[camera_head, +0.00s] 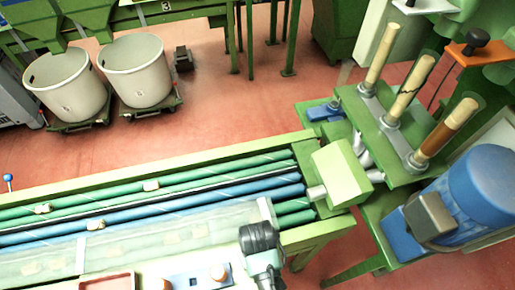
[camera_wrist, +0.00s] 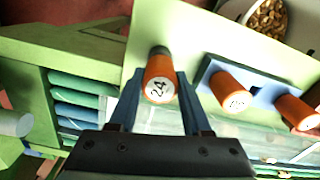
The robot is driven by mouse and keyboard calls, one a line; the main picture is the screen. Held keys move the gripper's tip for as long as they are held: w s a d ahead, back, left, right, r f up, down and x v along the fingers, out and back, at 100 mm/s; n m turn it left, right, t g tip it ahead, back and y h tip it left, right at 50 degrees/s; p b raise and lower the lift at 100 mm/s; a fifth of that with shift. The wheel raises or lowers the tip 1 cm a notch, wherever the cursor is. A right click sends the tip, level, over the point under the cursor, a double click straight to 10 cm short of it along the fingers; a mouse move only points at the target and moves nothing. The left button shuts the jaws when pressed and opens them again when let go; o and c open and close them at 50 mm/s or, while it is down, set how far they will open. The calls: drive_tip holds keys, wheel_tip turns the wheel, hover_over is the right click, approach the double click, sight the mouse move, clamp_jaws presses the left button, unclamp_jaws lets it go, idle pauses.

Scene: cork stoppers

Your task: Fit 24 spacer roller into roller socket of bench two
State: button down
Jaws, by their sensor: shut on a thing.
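An orange roller (camera_wrist: 160,82) with "24" on its white end face is between the fingers of my gripper (camera_wrist: 161,84) in the wrist view. My gripper is shut on it. Its far end points to a pale green panel (camera_wrist: 205,38); I cannot tell whether it touches the panel or sits in a socket. Two more orange rollers, one in the middle (camera_wrist: 231,97) and one at the right (camera_wrist: 297,113), are by a blue plate (camera_wrist: 262,97); their labels are too blurred to read. The head view does not clearly show my fingers or the roller 24.
In the head view, a green-framed machine with long green and blue rollers (camera_head: 240,199) fills the lower left. A blue motor (camera_head: 482,190) stands at right. A container of corks (camera_wrist: 267,18) shows in the wrist view.

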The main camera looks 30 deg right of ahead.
drive_tip(key=shift+f+b, duration=0.35)
drive_tip(key=shift+f, duration=0.25)
drive_tip(key=shift+c, duration=1.4)
unclamp_jaws()
drive_tip(key=shift+r, duration=0.1)
wheel_tip(320, 180, up, 13)
drive_tip(key=shift+s+f, duration=0.1)
drive_tip(key=shift+f, duration=0.1)
